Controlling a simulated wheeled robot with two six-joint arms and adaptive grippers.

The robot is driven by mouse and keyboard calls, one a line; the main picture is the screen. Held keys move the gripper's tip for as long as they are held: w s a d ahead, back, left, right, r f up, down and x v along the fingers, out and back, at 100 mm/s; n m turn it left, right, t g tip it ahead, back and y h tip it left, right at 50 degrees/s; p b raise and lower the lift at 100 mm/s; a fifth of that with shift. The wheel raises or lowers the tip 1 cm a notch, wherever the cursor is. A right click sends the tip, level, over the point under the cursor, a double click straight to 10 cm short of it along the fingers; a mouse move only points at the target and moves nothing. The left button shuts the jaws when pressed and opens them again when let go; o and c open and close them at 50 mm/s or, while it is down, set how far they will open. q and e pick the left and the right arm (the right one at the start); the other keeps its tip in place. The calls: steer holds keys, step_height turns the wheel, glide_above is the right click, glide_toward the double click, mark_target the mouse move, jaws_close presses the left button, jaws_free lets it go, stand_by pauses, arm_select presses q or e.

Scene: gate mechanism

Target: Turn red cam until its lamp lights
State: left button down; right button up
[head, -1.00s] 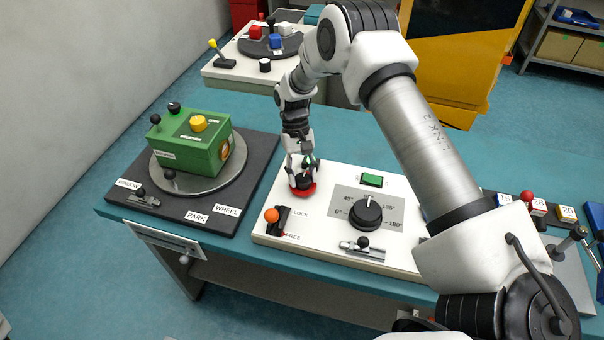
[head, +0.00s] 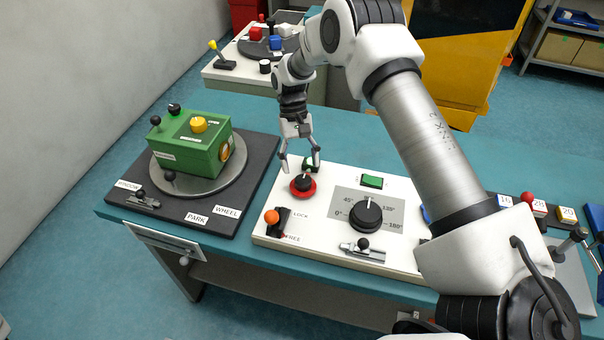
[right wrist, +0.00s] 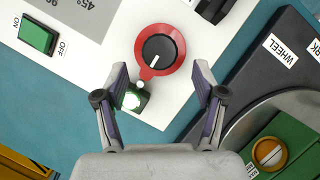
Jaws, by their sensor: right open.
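The red cam (head: 303,187) is a red disc with a black knob on the white panel. In the right wrist view the red cam (right wrist: 174,77) has a white line on its knob and a small red lobe, both towards the lamp. The lamp (right wrist: 133,97) is a small green block with a bright, glowing dome, beside the cam. In the head view the lamp (head: 311,166) is partly hidden behind a finger. My right gripper (head: 300,159) is open and empty above the cam, its fingers apart from the knob. My left gripper is out of view.
The white panel also bears an orange-tipped lever (head: 272,216), a black dial (head: 366,214), a green switch (head: 372,181) and a slide latch (head: 363,247). To the left, a green box (head: 190,150) stands on a round plate. Blue table surface (head: 345,135) behind is clear.

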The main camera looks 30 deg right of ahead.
steer(key=v, duration=0.7)
steer(key=shift+r, duration=0.3)
